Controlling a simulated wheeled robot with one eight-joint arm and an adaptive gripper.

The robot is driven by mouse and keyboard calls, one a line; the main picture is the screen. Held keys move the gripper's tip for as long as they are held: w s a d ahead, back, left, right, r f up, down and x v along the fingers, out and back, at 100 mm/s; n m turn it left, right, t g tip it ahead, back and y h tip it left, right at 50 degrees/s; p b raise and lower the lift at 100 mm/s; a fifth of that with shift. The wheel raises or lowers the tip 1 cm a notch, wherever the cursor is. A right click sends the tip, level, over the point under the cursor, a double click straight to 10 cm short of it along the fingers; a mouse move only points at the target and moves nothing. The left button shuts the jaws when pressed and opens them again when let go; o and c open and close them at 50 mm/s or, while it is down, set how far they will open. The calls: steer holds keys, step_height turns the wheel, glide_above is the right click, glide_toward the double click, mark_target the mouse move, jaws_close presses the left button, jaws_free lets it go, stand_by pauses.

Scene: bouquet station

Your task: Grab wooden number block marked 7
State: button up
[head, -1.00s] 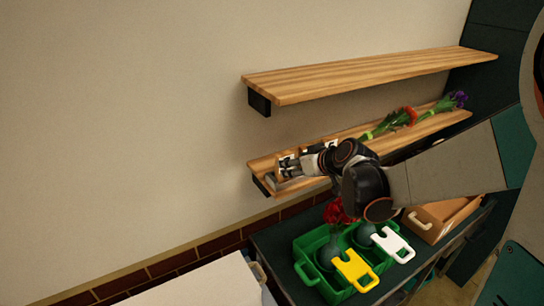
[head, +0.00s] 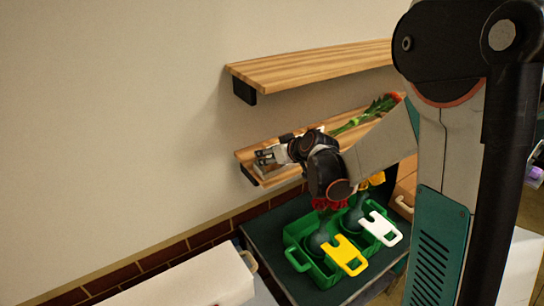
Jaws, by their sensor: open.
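My gripper (head: 265,157) is over the left end of the lower wooden shelf (head: 245,154), its fingers pointing left. It looks open, and I see nothing clearly held between its fingers. A small light object lies at the shelf's left end just below the fingers, too small to identify. No block with a readable 7 can be made out in the head view. My gripper and wrist hide part of the shelf top there.
An upper wooden shelf (head: 310,65) runs above my gripper. Green-stemmed flowers (head: 365,115) lie farther right on the lower shelf. Below stands a green crate (head: 293,258) with dark vases, red flowers, a yellow tag (head: 346,256) and a white tag (head: 380,229). A white box (head: 190,283) is at lower left.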

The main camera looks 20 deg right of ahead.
steer(key=c, duration=0.7)
steer(key=shift+r, duration=0.1)
